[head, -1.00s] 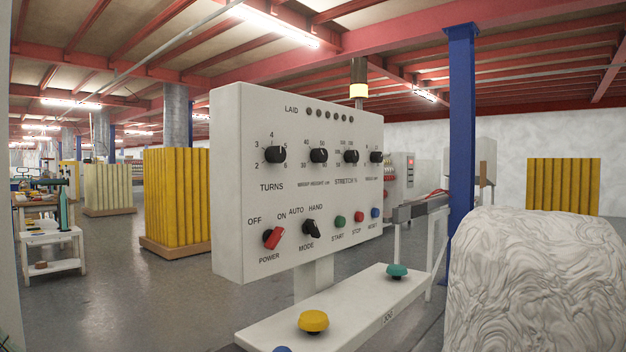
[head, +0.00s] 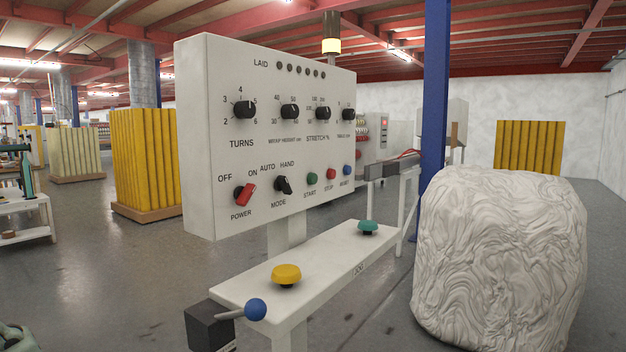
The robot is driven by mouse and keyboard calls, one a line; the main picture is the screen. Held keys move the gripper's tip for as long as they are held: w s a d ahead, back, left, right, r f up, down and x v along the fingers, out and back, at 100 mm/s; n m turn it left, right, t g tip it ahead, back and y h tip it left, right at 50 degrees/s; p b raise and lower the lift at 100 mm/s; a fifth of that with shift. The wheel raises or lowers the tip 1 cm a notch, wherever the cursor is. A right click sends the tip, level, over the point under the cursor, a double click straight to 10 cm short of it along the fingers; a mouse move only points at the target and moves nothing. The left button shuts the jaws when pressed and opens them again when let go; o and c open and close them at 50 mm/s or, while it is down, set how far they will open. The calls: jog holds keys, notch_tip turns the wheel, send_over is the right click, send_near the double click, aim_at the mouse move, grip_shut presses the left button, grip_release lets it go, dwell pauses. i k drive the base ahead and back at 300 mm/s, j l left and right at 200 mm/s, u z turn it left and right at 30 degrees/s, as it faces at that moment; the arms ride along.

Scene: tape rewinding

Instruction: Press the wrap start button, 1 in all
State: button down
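A white control panel (head: 215,140) stands upright in the head view, turned a little to the right. In its lower row a small green button (head: 311,179) sits above the label START. A red STOP button (head: 331,174) and a blue RESET button (head: 347,170) are to its right. A red POWER knob (head: 245,194) and a black MODE knob (head: 283,185) are to its left. The small lamps in the LAID row look dark. My gripper cannot be made out, and nothing touches the panel.
A white shelf (head: 325,258) below the panel carries a yellow mushroom button (head: 286,274) and a teal one (head: 368,227). A blue-ball lever (head: 256,309) sticks out at its near end. A wrapped white bulk (head: 500,260) and a blue post (head: 434,100) stand right. Floor is open at left.

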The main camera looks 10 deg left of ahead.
aim_at(312, 177)
jog(key=i+l+u, duration=0.4)
jog(key=l, duration=0.25)
jog(key=i+l+u, duration=0.1)
jog(key=l+u, duration=0.15)
jog(key=i+l+u, duration=0.2)
jog(key=l, duration=0.3)
jog(key=l+u, duration=0.2)
jog(key=l, duration=0.2)
